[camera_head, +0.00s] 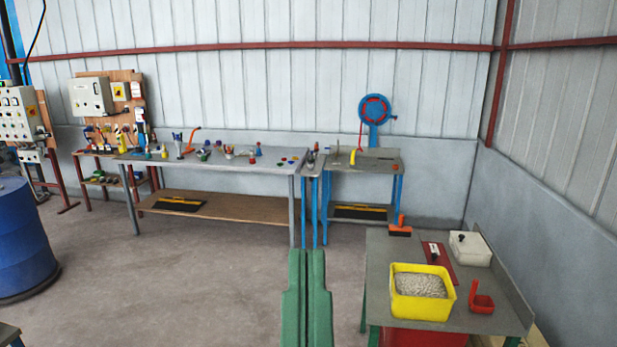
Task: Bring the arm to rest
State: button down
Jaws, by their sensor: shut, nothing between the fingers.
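My gripper (307,252) shows at the bottom centre of the head view as two long green fingers side by side, pointing away from me. The fingers are shut with only a thin dark line between them, and nothing is held. The rest of my arm is out of the picture. The fingers appear in front of open floor, left of the near right table, and their tips show below the far workbench in the picture.
A grey table (385,255) at the right holds a yellow tub (408,306) of pale granules, a red scoop (481,302) and a white box (470,248). A long workbench (225,168) lines the back wall. A blue drum (22,240) stands left. The floor (170,275) between is clear.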

notch_tip(320, 180, up, 21)
jog(key=p, duration=1.7)
jog(key=shift+a+f, duration=0.1)
